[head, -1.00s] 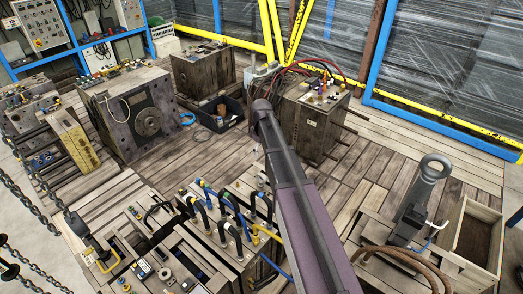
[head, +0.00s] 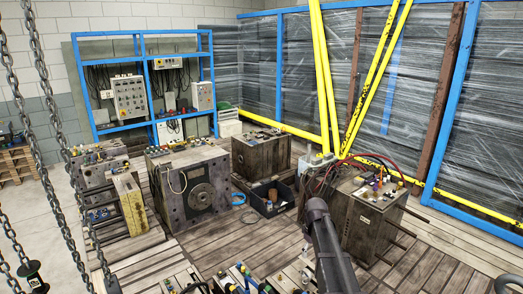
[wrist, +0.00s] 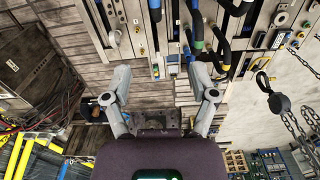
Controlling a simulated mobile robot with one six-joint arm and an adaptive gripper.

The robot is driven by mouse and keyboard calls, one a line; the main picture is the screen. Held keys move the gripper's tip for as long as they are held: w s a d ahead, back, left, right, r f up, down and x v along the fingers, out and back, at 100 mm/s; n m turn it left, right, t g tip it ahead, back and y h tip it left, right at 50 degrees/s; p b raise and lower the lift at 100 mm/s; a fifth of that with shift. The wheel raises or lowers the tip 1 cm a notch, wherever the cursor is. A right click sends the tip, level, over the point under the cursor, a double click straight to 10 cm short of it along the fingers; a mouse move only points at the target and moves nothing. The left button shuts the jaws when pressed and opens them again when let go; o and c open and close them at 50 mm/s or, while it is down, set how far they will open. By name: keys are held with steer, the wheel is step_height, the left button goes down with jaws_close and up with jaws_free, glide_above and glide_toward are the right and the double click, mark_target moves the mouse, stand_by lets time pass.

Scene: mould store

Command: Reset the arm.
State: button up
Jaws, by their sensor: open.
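My gripper (wrist: 164,128) shows in the wrist view with its two grey fingers spread apart and nothing between them. Behind the gap lie plank flooring and a mould block with hoses and fittings (wrist: 196,52). In the head view my dark arm link rises from the bottom, right of centre, and the fingers cannot be made out there.
A mould with red hoses (head: 368,222) stands close to the right of my arm. A large mould with a round plate (head: 192,190) and a black crate (head: 272,198) stand to the left. Chains (head: 60,150) hang at far left. A blue rack (head: 140,85) stands behind.

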steer(key=s+a+f+m+b, duration=0.2)
steer(key=s+f+m+b, duration=0.1)
steer(key=s, duration=0.7)
steer(key=s+a+f+m+b, duration=0.1)
steer(key=s+f+m+b, duration=0.2)
steer(key=s, duration=0.7)
steer(key=shift+s+a+f+m+b, duration=0.3)
steer(key=shift+a+f+b, duration=0.1)
steer(key=shift+f, duration=0.25)
